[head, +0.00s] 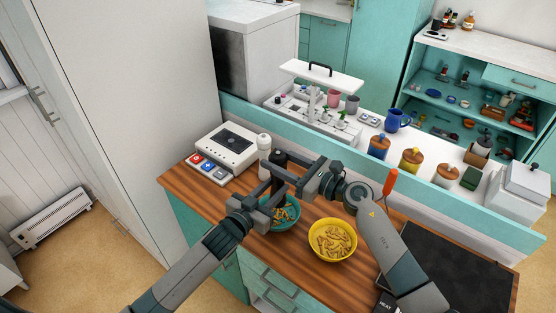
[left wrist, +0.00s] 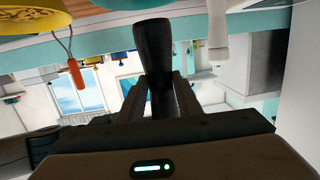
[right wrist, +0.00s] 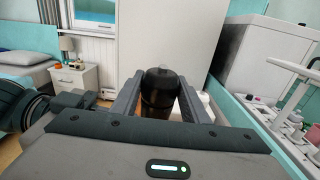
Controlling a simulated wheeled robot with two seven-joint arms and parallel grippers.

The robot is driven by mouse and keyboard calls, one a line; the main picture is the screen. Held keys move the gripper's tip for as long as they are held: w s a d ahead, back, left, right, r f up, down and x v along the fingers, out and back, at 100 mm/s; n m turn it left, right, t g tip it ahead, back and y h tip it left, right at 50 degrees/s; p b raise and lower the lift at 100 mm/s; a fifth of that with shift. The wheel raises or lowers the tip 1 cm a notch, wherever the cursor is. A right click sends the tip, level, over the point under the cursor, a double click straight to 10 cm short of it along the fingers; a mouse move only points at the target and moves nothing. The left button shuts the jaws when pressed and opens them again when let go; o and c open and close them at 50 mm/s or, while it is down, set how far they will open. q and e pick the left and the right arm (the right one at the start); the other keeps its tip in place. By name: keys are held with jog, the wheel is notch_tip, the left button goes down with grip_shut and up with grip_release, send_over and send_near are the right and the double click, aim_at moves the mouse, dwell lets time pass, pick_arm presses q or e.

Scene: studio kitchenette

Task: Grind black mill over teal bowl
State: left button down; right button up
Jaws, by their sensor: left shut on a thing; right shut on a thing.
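The black mill (head: 279,157) is upright between both grippers, its lower part hidden in the head view. My left gripper (head: 270,192) is shut on the mill's body, which also shows between its fingers in the left wrist view (left wrist: 154,62). My right gripper (head: 280,168) is shut on its upper part; the dark rounded top shows in the right wrist view (right wrist: 160,88). The teal bowl (head: 296,222) holds pasta-like pieces and stands on the wooden counter just below the grippers, partly covered by them. The mill appears held over or just behind it; I cannot tell exactly.
A yellow bowl (head: 333,258) of similar pieces stands right of the teal one. A white mill (head: 264,142) stands behind, near a white appliance with coloured buttons (head: 228,148). A dark cooktop (head: 455,268) lies at the right. A teal ledge (head: 370,165) bounds the counter's back.

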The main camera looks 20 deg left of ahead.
jog(key=shift+f+m+t+h, duration=0.25)
jog(key=shift+m+t+h, duration=0.45)
jog(key=shift+t, duration=0.4)
jog(key=shift+s+a+r+m+t+h, duration=0.15)
jog(key=shift+m+t+h, duration=0.15)
jog(key=shift+m+t, duration=0.5)
jog(key=shift+m+t+h, duration=0.3)
jog(key=shift+m+t, duration=0.1)
jog(key=shift+t, duration=0.2)
jog(key=o, duration=1.1)
jog(key=shift+r, duration=0.1)
jog(key=shift+c, duration=0.2)
jog(key=shift+d, duration=0.25)
jog(key=v, duration=1.1)
jog(key=shift+s+d, duration=0.25)
